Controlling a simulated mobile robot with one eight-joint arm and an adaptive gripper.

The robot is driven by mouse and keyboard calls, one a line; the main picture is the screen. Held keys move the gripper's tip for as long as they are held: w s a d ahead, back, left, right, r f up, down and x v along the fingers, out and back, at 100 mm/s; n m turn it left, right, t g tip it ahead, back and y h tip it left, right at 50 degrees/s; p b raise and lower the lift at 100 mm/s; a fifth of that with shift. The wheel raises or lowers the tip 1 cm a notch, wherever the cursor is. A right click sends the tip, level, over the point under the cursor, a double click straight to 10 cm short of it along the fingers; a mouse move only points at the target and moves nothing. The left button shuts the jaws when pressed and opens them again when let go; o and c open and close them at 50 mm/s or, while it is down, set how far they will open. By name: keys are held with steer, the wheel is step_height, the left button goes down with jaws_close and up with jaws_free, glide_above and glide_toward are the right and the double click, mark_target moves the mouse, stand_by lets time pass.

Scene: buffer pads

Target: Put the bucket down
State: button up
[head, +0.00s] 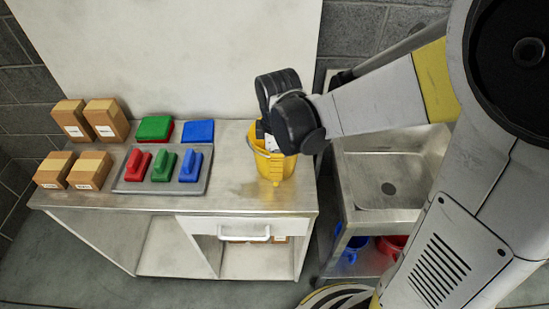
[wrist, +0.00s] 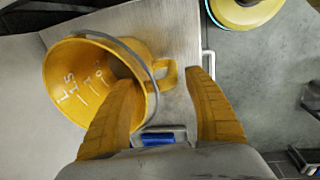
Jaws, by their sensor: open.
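The yellow bucket (head: 271,165) stands upright on the metal counter (head: 240,194), near its right end. In the wrist view the bucket (wrist: 62,75) shows white volume marks inside, a grey bail over its mouth and a yellow side grip (wrist: 168,76). My gripper (wrist: 160,78) is open, its two yellow fingers spread apart. The left finger overlaps the bucket's mouth and the right finger is beyond the side grip, so the grip lies between them. I cannot tell whether either finger touches it. In the head view my wrist covers the bucket's upper back part.
Several cardboard boxes (head: 105,117) stand at the far left. A metal sink (head: 385,185) is on the right. The counter in front of the bucket is clear.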

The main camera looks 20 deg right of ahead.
steer(key=r+p, duration=0.1)
steer(key=r, duration=0.2)
steer(key=s+r+p, duration=0.1)
steer(key=r, duration=0.2)
steer(key=r+p, duration=0.1)
steer(key=r, duration=0.3)
steer(key=shift+s+a, duration=0.2)
steer(key=shift+s, duration=0.05)
steer(key=s+d+r+m+t, duration=0.3)
steer(key=s+r+m+t, duration=0.2)
steer(key=s+m, duration=0.4)
steer(key=m, duration=0.5)
steer(key=shift+s+d+r+t, duration=0.15)
steer(key=shift+s+r+t, duration=0.05)
steer(key=shift+s+t, duration=0.1)
step_height(320, 180, down, 6)
steer(key=b, duration=0.5)
steer(key=shift+r, duration=0.15)
steer(key=shift+b, duration=0.35)
steer(key=c, duration=0.4)
steer(key=shift+r, duration=0.1)
steer(key=shift+c, duration=0.7)
